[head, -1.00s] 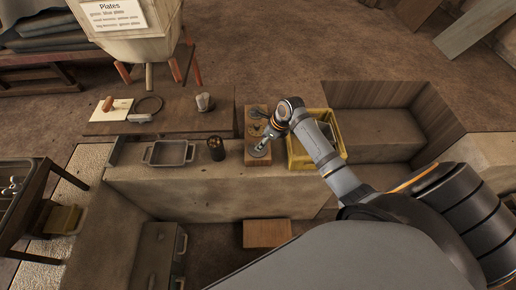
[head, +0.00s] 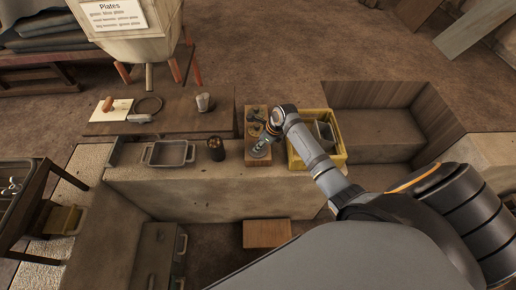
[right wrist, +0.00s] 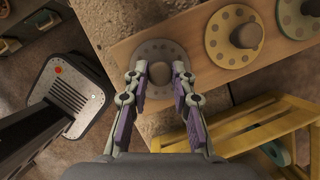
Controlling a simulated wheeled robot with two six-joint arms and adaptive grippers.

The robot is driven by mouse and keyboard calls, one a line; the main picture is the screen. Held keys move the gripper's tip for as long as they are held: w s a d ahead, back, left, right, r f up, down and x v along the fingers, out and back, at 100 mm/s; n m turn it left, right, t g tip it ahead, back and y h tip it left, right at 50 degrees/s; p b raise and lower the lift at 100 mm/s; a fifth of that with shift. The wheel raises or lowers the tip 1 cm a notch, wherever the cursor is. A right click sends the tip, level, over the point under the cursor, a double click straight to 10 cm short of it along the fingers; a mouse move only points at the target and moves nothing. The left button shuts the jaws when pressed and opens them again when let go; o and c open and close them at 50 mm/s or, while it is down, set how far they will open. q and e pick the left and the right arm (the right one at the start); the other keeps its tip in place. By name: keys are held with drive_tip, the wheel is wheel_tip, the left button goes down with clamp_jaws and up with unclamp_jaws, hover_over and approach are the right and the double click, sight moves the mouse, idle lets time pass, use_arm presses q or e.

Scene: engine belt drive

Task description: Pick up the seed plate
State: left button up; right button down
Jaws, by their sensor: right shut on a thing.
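A round grey plate (right wrist: 156,49) with a ring of darker holes and a dark centre knob (right wrist: 158,74) lies at the near end of a wooden board (right wrist: 122,62). My right gripper (right wrist: 159,78) is over the plate with one finger on each side of the knob, shut on it. The plate looks flat on the board; I cannot tell if there is any gap beneath it. In the head view the plate (head: 258,153) shows partly below my right gripper (head: 264,143). A yellowish plate (right wrist: 215,38) and a pale greenish plate (right wrist: 288,13) lie farther along the board. My left gripper is out of view.
A yellow crate (head: 296,162) stands just right of the board, close to my right wrist. A dark cup (head: 216,149) and a metal tray (head: 169,153) stand left on the ledge. A hopper with a "Plates" sign (head: 113,14) stands behind.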

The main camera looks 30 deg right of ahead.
wheel_tip(320, 180, up, 3)
drive_tip(key=shift+f, duration=0.1)
drive_tip(key=s+d+r+p, duration=0.2)
drive_tip(key=s+r, duration=0.3)
drive_tip(key=s, duration=0.1)
drive_tip(key=s+d+r+p, duration=0.2)
drive_tip(key=s+d+r, duration=0.1)
drive_tip(key=s+r, duration=0.2)
drive_tip(key=shift+s+d+r, duration=0.15)
drive_tip(key=shift+s+d, duration=0.2)
drive_tip(key=shift+s, duration=0.6)
drive_tip(key=shift+a, duration=0.1)
